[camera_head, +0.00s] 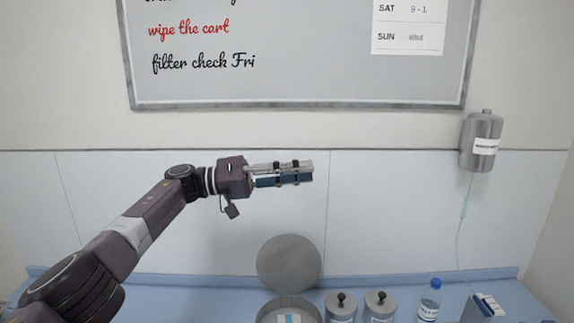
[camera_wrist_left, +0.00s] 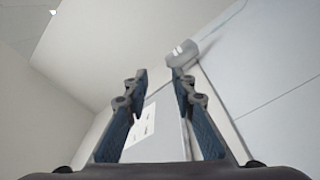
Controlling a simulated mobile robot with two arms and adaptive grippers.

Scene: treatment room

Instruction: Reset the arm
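My left arm (camera_head: 130,230) comes in from the left and reaches up in front of the wall panel. My left gripper (camera_head: 308,173) points to the right, high above the counter and well clear of everything on it. In the left wrist view its two blue fingers (camera_wrist_left: 157,78) stand apart, with only wall and board behind the gap, so it is open and empty. My right gripper is not in view.
The blue counter (camera_head: 190,290) carries a round metal container (camera_head: 263,314) with its round lid (camera_head: 289,264) upright behind, two lidded canisters (camera_head: 340,308), (camera_head: 380,307) and a bottle (camera_head: 429,300). A metal dispenser (camera_head: 481,141) hangs on the right. A whiteboard (camera_head: 290,70) is above.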

